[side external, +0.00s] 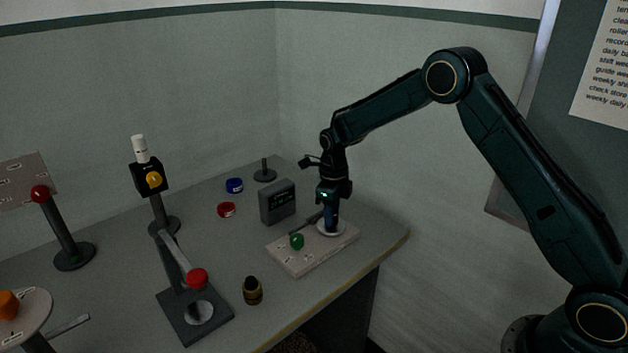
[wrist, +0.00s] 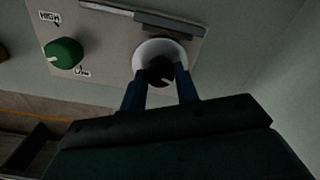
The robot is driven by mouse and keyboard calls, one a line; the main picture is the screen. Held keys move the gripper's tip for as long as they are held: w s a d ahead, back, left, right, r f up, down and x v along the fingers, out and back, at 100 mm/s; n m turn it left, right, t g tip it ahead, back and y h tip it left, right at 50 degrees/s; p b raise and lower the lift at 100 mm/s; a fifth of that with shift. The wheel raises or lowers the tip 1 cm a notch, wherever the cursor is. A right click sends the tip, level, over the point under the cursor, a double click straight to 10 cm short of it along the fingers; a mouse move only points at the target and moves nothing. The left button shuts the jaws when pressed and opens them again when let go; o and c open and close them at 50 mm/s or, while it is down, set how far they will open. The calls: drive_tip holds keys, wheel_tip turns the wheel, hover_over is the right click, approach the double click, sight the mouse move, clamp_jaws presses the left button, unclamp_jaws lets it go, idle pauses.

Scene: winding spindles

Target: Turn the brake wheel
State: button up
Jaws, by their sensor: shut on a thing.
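My gripper (side external: 332,219) points down at the right end of a pale panel (side external: 302,263) on the table. In the wrist view its two blue fingers (wrist: 160,88) are shut on a dark round knob (wrist: 159,70) with a light pointer mark. The knob sits on a white round disc (wrist: 151,47), whose rim also shows under the fingers in the side view (side external: 324,232). I cannot read any label naming the brake wheel. The fingers hide part of the knob's sides.
A green knob (wrist: 63,54) between HIGH and LOW labels is beside the disc. A slide bar (wrist: 150,17) runs along the panel. A grey box (side external: 277,203) stands behind it. A red-ended lever (side external: 197,279) and a dark brass-banded piece (side external: 252,291) stand left. The table's right corner is clear.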

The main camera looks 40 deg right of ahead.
drive_tip(key=shift+n, duration=0.3)
